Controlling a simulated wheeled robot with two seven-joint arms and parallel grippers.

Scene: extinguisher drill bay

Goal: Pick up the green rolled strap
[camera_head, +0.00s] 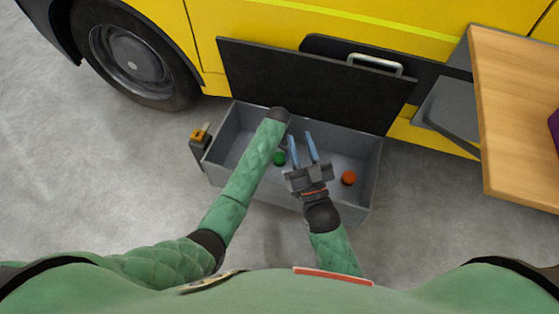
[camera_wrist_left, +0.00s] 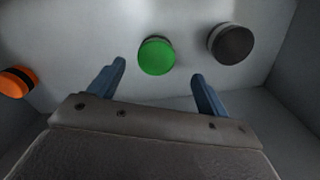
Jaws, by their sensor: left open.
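The green rolled strap (camera_head: 279,158) lies on the floor of a grey open box (camera_head: 373,178). In the left wrist view the green strap (camera_wrist_left: 157,56) shows its round face, ahead of and between the fingers of my left gripper (camera_wrist_left: 159,71). This gripper is open and empty, and the strap is apart from both fingers. In the head view my left arm reaches over the box and hides most of that gripper. My right gripper (camera_head: 302,138) is over the box, to the right of the strap, with its blue fingers apart and nothing between them.
An orange roll (camera_head: 348,178) lies right of the green one. A black roll (camera_wrist_left: 231,43) shows only in the left wrist view, near a box corner. Dark panels (camera_head: 300,80) of the yellow vehicle stand behind the box. A wooden table (camera_head: 515,110) is at the right.

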